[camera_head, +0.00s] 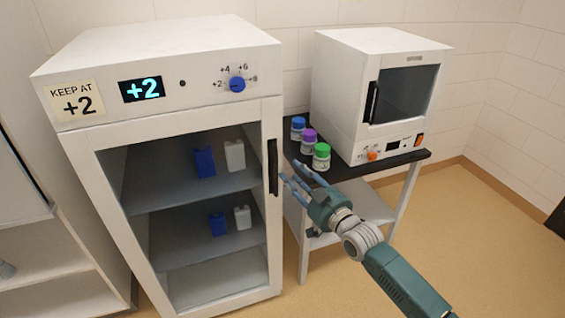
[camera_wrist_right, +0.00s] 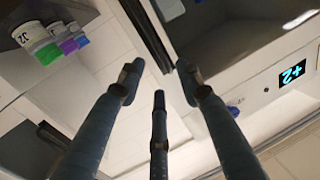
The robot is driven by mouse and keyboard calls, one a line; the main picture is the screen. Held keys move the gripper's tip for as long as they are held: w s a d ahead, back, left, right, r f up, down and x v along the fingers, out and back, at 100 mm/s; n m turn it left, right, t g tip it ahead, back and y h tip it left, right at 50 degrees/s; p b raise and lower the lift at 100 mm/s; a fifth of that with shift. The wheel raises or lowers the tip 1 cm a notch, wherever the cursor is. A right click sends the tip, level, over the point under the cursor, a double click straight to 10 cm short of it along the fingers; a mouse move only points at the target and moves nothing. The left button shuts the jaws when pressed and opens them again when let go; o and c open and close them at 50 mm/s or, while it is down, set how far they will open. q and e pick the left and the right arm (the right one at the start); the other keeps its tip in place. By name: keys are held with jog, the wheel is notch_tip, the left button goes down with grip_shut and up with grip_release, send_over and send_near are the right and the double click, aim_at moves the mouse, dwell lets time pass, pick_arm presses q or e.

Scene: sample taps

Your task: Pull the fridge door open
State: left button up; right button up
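The white fridge (camera_head: 185,60) stands at the left with its glass-fronted door (camera_head: 274,250) shut. Its dark vertical handle (camera_head: 272,167) is on the door's right edge. My right gripper (camera_head: 288,184) is just right of the handle's lower part, its fingers pointing at it. In the right wrist view the fingers (camera_wrist_right: 159,82) are spread apart, with the handle (camera_wrist_right: 148,35) beyond the gap between their tips. I cannot tell whether any finger touches it. My left gripper is in neither view.
A dark-topped table (camera_head: 345,170) right of the fridge holds a white oven-like unit (camera_head: 340,85) and blue-, purple- and green-lidded jars (camera_head: 321,160) close to my right gripper. Blue and white bottles stand on the fridge shelves. Floor in front at right is clear.

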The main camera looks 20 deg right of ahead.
aim_at(281, 163)
jog(key=x, duration=0.7)
jog(key=shift+w, duration=0.35)
jog(key=shift+c, duration=0.5)
jog(key=shift+f, duration=0.1)
grip_shut()
